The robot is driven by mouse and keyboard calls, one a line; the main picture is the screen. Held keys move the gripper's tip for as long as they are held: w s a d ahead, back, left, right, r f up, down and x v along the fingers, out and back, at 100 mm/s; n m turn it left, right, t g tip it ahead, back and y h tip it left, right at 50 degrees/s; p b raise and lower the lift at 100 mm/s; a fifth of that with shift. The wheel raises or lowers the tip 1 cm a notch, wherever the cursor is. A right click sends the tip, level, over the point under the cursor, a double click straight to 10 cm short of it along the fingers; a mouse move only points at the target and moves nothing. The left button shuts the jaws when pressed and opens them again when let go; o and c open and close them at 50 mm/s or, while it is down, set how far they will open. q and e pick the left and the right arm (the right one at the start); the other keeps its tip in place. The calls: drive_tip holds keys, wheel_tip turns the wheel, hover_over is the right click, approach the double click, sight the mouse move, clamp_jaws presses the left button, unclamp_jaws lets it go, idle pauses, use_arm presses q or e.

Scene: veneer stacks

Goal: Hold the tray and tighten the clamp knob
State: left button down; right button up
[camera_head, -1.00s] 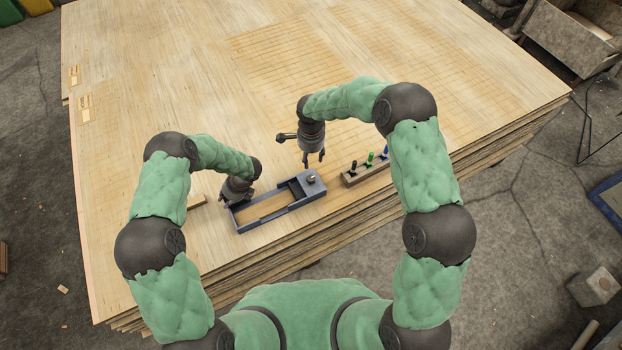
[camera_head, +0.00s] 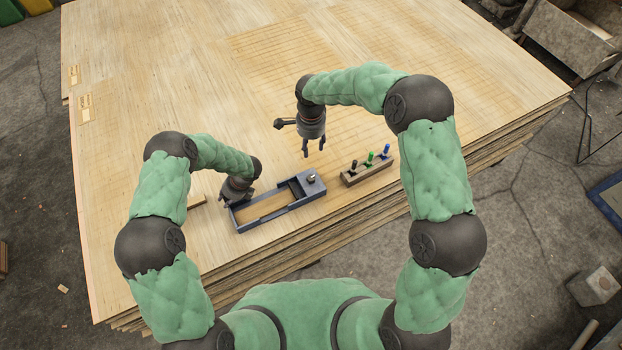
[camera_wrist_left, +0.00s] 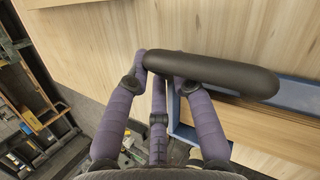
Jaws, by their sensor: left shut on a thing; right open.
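The tray (camera_head: 288,208) is a blue-grey rectangular frame lying on the veneer stack. The clamp knob (camera_head: 311,178) is a small light-coloured knob on the dark block at the tray's right end. My left gripper (camera_head: 229,203) is shut on the tray's left end. In the left wrist view, its purple fingers (camera_wrist_left: 158,115) are at the tray's blue edge (camera_wrist_left: 305,95), with a dark rounded bar in front of them. My right gripper (camera_head: 314,152) points down, open and empty, above and behind the clamp knob, apart from it.
A wooden block (camera_head: 368,172) holding black, green and blue handled tools stands right of the tray.

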use_arm(q)
drive_tip(key=c, duration=1)
unclamp_jaws()
drive_tip(key=p+v, duration=0.4)
drive_tip(key=v, duration=1.5)
